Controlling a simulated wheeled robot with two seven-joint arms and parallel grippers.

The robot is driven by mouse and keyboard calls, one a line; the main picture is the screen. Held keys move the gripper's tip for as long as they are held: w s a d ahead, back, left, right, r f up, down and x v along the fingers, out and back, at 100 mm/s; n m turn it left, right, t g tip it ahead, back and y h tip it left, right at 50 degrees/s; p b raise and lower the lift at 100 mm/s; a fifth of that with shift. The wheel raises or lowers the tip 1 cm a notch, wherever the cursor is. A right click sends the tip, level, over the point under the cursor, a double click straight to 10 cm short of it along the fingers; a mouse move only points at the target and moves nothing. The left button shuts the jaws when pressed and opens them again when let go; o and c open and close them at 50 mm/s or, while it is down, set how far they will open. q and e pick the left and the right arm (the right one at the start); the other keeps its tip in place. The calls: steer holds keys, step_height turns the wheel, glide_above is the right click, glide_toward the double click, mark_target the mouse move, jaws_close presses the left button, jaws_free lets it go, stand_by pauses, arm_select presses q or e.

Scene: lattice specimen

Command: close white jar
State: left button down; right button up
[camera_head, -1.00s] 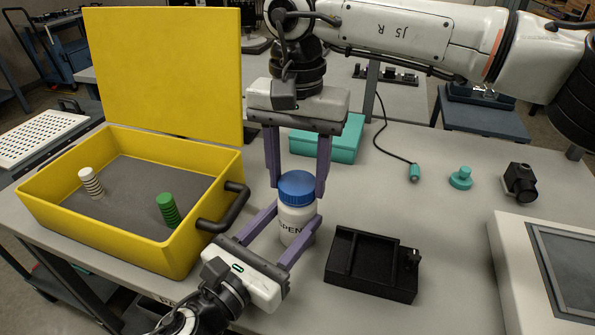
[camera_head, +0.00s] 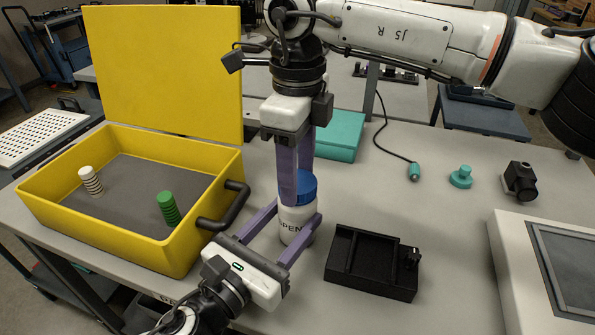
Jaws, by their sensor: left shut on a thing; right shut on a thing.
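The white jar (camera_head: 297,231) stands upright on the table in the middle of the head view, with dark lettering partly visible on its side. Its blue lid (camera_head: 308,185) sits on top, partly hidden by a finger of my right gripper. My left gripper (camera_head: 298,228) comes in low from the left and is shut around the jar body, one finger on each side. My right gripper (camera_head: 300,188) points down from above and is shut on the blue lid.
A yellow bin (camera_head: 120,255) with a white ribbed piece (camera_head: 91,181) and a green ribbed piece (camera_head: 168,209) stands on the left. A black tray (camera_head: 372,283) lies right of the jar. A teal box (camera_head: 340,137) is behind. A teal knob (camera_head: 461,177) and black camera-like device (camera_head: 519,181) lie right.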

steer(key=m, duration=0.4)
steer(key=shift+m, duration=0.3)
steer(key=m, duration=0.4)
steer(key=o, duration=1.2)
steer(key=shift+r, duration=2.25)
steer(key=shift+c, duration=0.5)
